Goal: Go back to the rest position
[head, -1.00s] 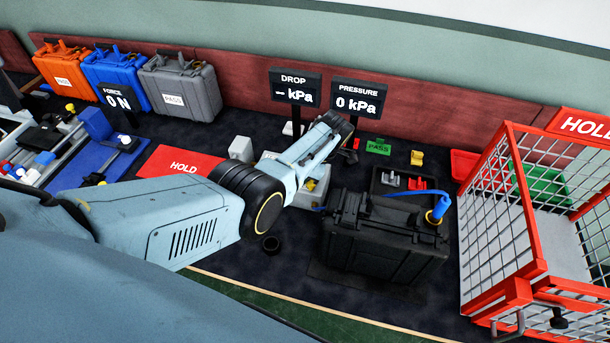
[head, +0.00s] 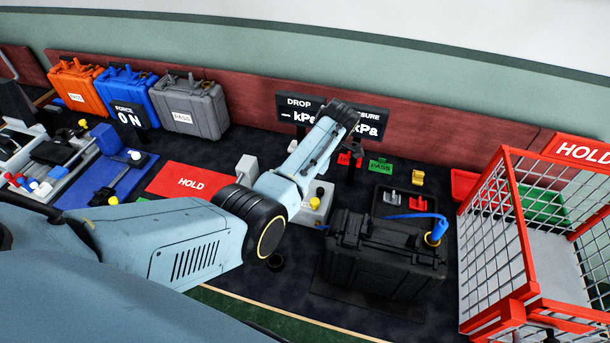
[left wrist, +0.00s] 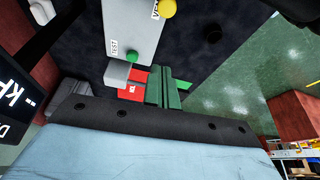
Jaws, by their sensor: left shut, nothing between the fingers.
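My left arm (head: 190,245) comes in from the left in the head view. Its forearm rises over the bench, and its dark wrist end (head: 345,113) is in front of the two pressure signs. The fingers cannot be made out in the head view. My right gripper is in neither view.
A black case (head: 385,262) with a blue hose stands right of the arm, beside a red wire cage (head: 520,290). Orange (head: 78,90), blue (head: 127,97) and grey (head: 188,108) cases line the back left. The red HOLD mat (head: 190,181) lies left of the wrist.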

